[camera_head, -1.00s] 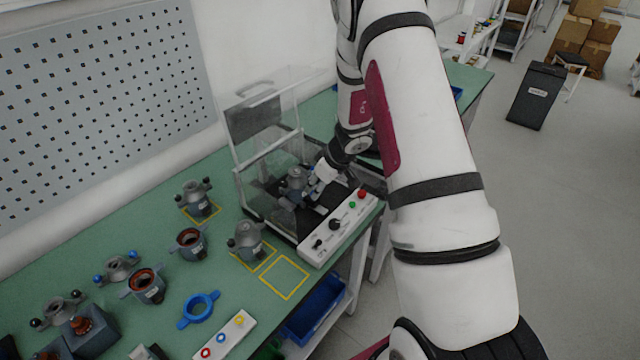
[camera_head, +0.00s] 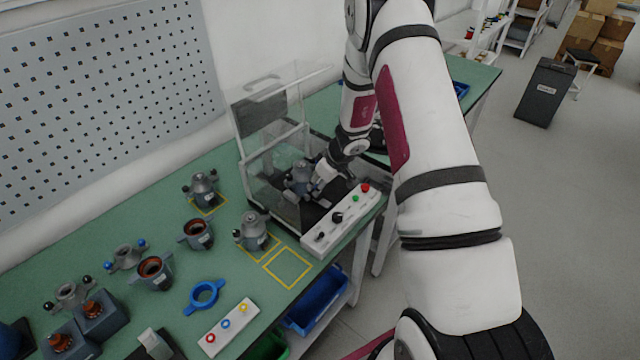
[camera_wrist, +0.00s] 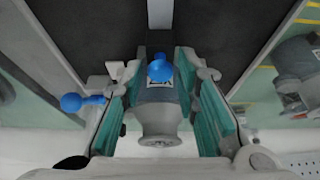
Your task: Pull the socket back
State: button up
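A transparent-covered test station (camera_head: 273,107) stands on the green bench. Inside it is a grey stator unit (camera_head: 299,176). My gripper (camera_head: 318,183) reaches into the station from the right, right beside that unit. In the wrist view my gripper (camera_wrist: 160,60) has its teal-padded fingers on both sides of a grey round part (camera_wrist: 158,108). A blue ball knob (camera_wrist: 159,68) shows between the fingers, and another blue ball knob (camera_wrist: 71,102) sticks out left of them. I cannot tell whether the pads press on the part. No separate socket can be made out clearly.
A control panel (camera_head: 342,215) with buttons fronts the station. Several stator parts, a blue ring (camera_head: 204,296) and a white button box (camera_head: 230,326) lie on the bench to the left. A yellow-outlined square (camera_head: 288,267) is empty. A pegboard wall (camera_head: 100,90) stands behind.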

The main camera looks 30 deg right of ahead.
jog(key=c, duration=0.4)
jog(key=shift+s, duration=0.15)
jog(key=shift+s+d+p, duration=0.2)
jog(key=shift+s+p, duration=0.3)
jog(key=shift+p, duration=0.1)
jog(key=shift+s+d+p, duration=0.2)
jog(key=shift+s+p, duration=0.3)
jog(key=shift+p, duration=0.1)
jog(key=o, duration=0.6)
jog(key=shift+r, duration=0.1)
